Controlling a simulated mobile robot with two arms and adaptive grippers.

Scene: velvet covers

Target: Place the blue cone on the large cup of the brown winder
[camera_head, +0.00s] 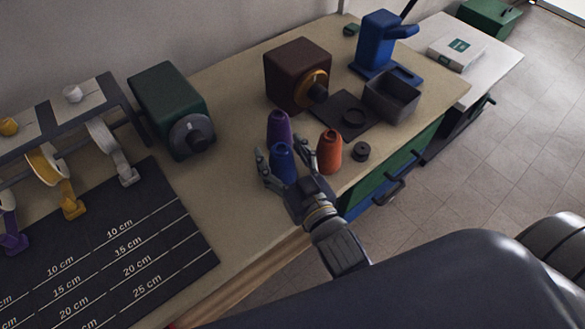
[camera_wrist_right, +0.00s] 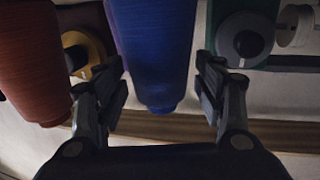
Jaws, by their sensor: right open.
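The blue cone (camera_head: 283,166) stands upright on the table near its front edge, just in front of a purple cone. My right gripper (camera_head: 281,158) is open, with one finger on each side of the blue cone. In the right wrist view the blue cone (camera_wrist_right: 154,50) lies between the two spread fingers (camera_wrist_right: 168,85), with gaps showing on both sides. The brown winder (camera_head: 297,72) stands behind, with a yellow ring and a dark cup (camera_head: 319,92) on its front; the cup is empty. My left gripper is not in view.
A purple cone (camera_head: 279,126) and an orange cone (camera_head: 329,152) stand close to the blue one. A green winder (camera_head: 170,105) and a ruled mat (camera_head: 140,200) are left.

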